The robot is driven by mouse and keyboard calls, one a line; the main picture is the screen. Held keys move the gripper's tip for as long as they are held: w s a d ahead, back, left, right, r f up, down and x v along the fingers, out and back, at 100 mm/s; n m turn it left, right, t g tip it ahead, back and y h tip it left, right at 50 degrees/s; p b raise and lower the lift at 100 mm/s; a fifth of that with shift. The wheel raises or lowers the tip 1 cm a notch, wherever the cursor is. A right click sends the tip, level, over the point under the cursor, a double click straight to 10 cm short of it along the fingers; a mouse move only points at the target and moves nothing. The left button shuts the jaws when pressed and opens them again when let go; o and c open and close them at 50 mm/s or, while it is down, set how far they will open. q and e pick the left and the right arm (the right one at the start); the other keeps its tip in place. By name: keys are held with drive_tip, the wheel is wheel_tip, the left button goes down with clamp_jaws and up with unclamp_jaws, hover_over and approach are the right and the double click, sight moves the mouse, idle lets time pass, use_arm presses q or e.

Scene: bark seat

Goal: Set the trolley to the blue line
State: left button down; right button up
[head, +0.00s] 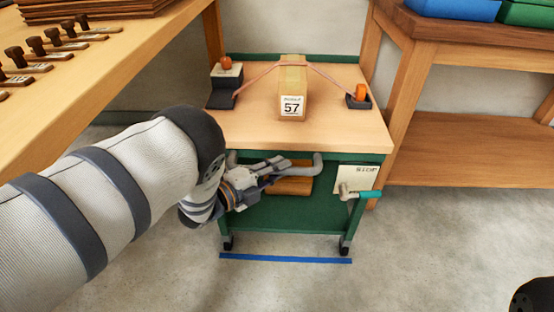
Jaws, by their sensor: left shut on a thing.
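The trolley (370,130) has a pale wooden top and a green body on small dark wheels. It stands between two wooden benches. The blue line (285,259) lies on the floor just on my side of the front wheels, with a narrow strip of floor between. My left gripper (276,172) is shut on the grey handle (318,165) at the trolley's front, partly hiding it. The rear wheels are hidden. My right gripper is not in view.
A box marked 57 (293,82) is strapped on the trolley top. A teal-gripped lever (370,194) sticks out at its front right. A bench (140,55) stands left, another (470,125) right. The floor in front is clear.

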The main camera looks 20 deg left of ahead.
use_arm(q)
drive_tip(key=shift+s, duration=0.25)
drive_tip(key=c, duration=1.5)
unclamp_jaws()
drive_tip(key=v, duration=1.2)
drive_tip(key=shift+d, duration=0.1)
drive_tip(key=shift+f, duration=0.1)
